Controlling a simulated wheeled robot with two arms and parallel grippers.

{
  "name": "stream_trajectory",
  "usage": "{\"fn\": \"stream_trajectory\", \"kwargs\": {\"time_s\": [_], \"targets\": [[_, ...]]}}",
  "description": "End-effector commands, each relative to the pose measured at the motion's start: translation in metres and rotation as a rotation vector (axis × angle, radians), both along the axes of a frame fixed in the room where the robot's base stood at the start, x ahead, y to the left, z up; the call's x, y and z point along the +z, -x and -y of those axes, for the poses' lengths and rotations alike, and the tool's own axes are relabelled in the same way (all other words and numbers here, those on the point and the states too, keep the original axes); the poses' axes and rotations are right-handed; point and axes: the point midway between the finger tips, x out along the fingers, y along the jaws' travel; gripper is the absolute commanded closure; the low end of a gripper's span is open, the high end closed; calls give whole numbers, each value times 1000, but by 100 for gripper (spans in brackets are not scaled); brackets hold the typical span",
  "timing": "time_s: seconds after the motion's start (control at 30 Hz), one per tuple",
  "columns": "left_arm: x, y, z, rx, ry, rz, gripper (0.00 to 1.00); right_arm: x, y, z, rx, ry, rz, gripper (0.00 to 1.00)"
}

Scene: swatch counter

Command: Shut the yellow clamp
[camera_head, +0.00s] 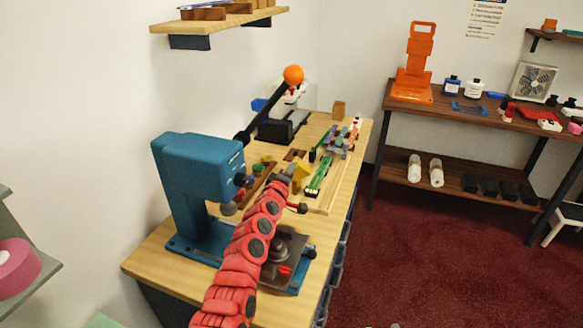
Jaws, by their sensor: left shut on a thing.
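The yellow clamp (302,170) is a small yellow piece on the wooden counter (137,265), just beyond the end of my red left arm. My left gripper (287,180) is at the clamp and is shut on it. The fingers are small here, and the arm hides part of the counter behind it. I cannot make out the clamp's jaws or how far they are closed. My right gripper is not in view.
A blue press (200,165) stands at the counter's left. A black lever with an orange ball (293,75) rises behind. Green strips (320,175) and small parts lie beyond the clamp. A second table (400,103) at right bears an orange stand (414,65).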

Motion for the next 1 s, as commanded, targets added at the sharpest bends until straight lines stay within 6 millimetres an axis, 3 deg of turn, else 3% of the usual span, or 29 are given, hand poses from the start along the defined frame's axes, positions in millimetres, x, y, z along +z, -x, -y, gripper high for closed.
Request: {"fn": "stream_trajectory", "kwargs": {"time_s": [0.5,0.53,0.7,1.0], "targets": [[-1,1,2,-2,-23,8,100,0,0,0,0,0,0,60],[-1,1,2,-2,-23,8,77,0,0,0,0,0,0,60],[-1,1,2,-2,-23,8,49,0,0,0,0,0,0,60],[0,1,1,-1,-23,8,49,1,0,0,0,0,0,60]]}}
